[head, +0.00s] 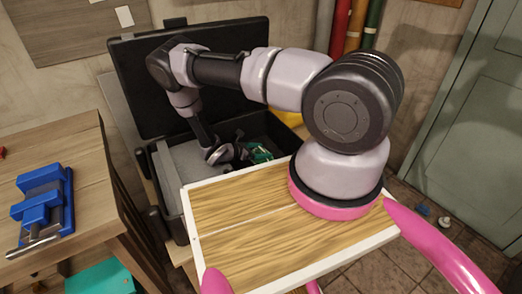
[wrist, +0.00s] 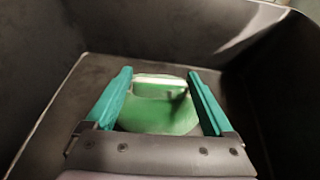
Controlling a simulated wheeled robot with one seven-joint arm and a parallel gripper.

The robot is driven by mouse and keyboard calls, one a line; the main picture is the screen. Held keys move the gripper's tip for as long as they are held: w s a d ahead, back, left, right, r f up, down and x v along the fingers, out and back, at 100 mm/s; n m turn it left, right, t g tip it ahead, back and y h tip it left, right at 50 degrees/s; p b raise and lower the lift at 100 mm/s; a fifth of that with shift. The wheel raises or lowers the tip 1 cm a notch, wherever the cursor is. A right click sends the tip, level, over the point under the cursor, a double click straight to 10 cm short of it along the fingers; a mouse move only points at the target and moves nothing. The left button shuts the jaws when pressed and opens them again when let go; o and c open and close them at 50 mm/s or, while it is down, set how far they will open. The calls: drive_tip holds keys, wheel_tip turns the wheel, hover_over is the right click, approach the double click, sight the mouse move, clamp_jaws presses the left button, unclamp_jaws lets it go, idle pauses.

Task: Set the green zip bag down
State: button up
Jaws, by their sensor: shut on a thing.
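The green zip bag (wrist: 158,115), with a pale strip across its far end, lies between the two teal fingers of my gripper (wrist: 160,75) in the wrist view. The gripper is shut on the bag. Both are inside a dark open case (head: 176,228), between its dark walls. In the head view my gripper (head: 257,153) reaches down into the case, and the bag is hard to make out from the teal fingers. I cannot tell whether the bag touches the case floor.
A white-edged wooden board (head: 245,225) hides the near part of the case. A grey block (head: 180,165) fills the case's left side. The raised lid (head: 130,85) stands behind my arm. A blue vise (head: 45,205) sits on the wooden table (head: 85,150) at left.

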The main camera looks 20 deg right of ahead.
drive_tip(key=shift+f, duration=0.7)
drive_tip(key=o, duration=1.4)
wheel_tip(320, 180, up, 10)
drive_tip(key=shift+r, duration=0.2)
drive_tip(key=s+a+r+m+g+y, duration=0.3)
drive_tip(key=r+m, duration=0.5)
drive_tip(key=r, duration=0.9)
drive_tip(key=s+a+r+m+y, duration=0.15)
drive_tip(key=r+m+y, duration=0.5)
drive_tip(key=r, duration=0.95)
drive_tip(key=s+a+r+m+t+y, duration=0.1)
drive_tip(key=s+r+m+t+y, duration=0.1)
drive_tip(key=s+r, duration=0.4)
drive_tip(key=s+a+r+m+t+y, duration=0.1)
drive_tip(key=s+r+m+t, duration=0.2)
drive_tip(key=s+r, duration=0.3)
drive_tip(key=s+a+r+m+t+y, duration=0.2)
drive_tip(key=s+r+m, duration=0.3)
drive_tip(key=s+r, duration=0.2)
wheel_tip(320, 180, up, 2)
drive_tip(key=shift+s+r+t+y, duration=0.1)
drive_tip(key=shift+r+t+y, duration=0.15)
drive_tip(key=shift+t+y, duration=0.1)
